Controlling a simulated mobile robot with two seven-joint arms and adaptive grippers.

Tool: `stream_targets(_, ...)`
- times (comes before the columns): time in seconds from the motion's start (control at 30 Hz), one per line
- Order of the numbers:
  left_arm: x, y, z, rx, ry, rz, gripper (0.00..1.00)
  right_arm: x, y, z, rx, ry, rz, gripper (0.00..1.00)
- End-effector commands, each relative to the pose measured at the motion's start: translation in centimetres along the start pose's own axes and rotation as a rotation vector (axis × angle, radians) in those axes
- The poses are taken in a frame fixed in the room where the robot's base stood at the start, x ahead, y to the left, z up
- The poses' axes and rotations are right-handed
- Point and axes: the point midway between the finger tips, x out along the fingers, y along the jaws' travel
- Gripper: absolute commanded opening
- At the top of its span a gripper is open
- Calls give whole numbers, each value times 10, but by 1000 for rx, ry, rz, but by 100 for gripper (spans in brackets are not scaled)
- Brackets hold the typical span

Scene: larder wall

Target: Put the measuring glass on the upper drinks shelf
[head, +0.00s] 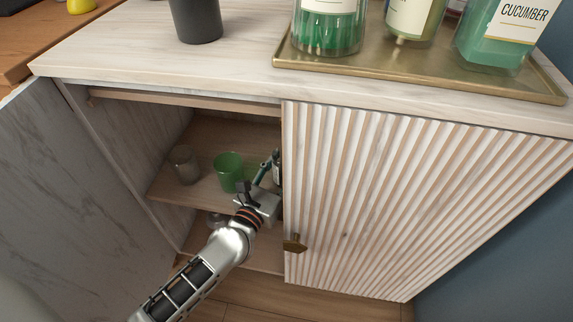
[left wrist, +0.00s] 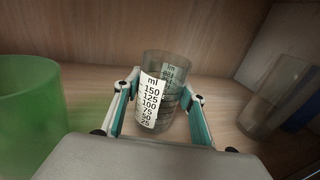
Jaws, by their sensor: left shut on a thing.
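The measuring glass (left wrist: 168,82) is clear, with a white label of ml marks. It stands upright between the fingers of my left gripper (left wrist: 158,112), which is shut on it. In the head view my left gripper (head: 268,172) reaches into the open left side of the cabinet, at the level of the upper shelf (head: 172,192). The measuring glass is mostly hidden there by the closed ribbed door. I cannot tell whether its base touches the shelf. My right gripper is not in view.
A green cup (head: 228,168) stands just left of my gripper, with a grey glass (head: 185,164) farther left. Another clear glass (left wrist: 277,92) is right of the measuring glass. The ribbed door (head: 400,200) closes the right side; the marble-faced door (head: 70,190) is open.

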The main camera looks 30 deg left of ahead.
Motion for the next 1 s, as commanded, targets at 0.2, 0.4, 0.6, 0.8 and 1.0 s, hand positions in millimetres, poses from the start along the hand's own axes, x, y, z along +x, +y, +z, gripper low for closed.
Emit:
stream_targets(0.2, 0, 0, 0, 0, -2, 0, 11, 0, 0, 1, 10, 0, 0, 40)
stream_targets(0.4, 0, 0, -2, 0, -1, 0, 57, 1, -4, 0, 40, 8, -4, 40)
stream_targets(0.6, 0, 0, -2, 0, -2, 0, 57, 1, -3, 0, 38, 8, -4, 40)
stream_targets(0.8, 2, 0, 6, -1, -7, 0, 57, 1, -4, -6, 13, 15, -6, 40)
stream_targets(1.0, -30, 0, 0, 0, 1, -1, 57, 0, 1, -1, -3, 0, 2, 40)
